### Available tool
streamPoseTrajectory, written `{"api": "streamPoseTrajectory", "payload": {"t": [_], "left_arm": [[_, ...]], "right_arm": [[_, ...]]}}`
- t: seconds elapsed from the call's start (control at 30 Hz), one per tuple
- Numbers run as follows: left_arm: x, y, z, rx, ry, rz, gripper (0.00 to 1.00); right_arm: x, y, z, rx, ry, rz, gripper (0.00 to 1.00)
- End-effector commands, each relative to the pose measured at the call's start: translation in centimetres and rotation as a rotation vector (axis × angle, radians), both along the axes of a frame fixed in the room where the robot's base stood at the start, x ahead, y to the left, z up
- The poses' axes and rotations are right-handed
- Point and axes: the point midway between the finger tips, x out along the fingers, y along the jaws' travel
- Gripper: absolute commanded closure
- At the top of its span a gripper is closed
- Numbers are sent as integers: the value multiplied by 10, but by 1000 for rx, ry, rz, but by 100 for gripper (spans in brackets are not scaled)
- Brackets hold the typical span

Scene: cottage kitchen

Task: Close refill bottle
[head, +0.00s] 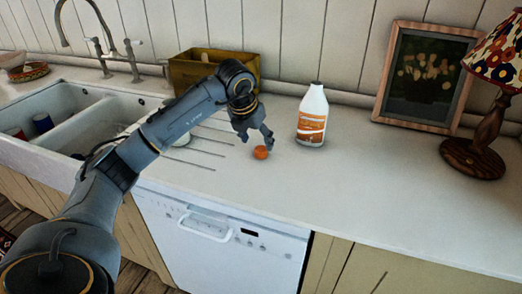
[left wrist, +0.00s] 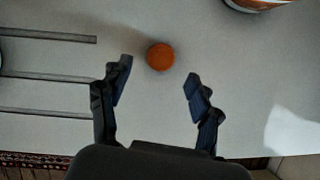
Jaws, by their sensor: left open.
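A white refill bottle (head: 312,117) with an orange label stands upright on the white counter; its narrow top looks dark and without a cap. A small round orange cap (head: 261,152) lies on the counter to the left of the bottle. My left gripper (head: 258,140) is open and empty above the counter, close to the cap. In the left wrist view the cap (left wrist: 160,57) sits just beyond and between the spread fingertips (left wrist: 158,72). The bottle's lower edge (left wrist: 260,5) shows at the top right there. My right gripper is not in view.
A double sink (head: 75,125) with a faucet lies at the left. A wooden box (head: 205,70) stands behind my arm. A framed picture (head: 425,75) and a lamp (head: 480,145) stand at the right. The counter in front of them is clear, above a dishwasher (head: 225,240).

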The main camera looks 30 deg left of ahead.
Motion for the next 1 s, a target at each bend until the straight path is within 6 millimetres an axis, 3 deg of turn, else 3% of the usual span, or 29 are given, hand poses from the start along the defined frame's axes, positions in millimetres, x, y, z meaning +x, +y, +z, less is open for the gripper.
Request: {"api": "streamPoseTrajectory", "payload": {"t": [0.3, 0.67, 0.87, 1.0], "left_arm": [[16, 0, -39, -1, 3, -1, 37], [17, 1, -40, 0, 1, -1, 37], [17, 1, -40, 0, 0, 0, 72], [17, 1, -40, 0, 1, 0, 74]], "right_arm": [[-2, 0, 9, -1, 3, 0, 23], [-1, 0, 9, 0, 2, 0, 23], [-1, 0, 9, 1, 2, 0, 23], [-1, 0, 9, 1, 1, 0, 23]]}}
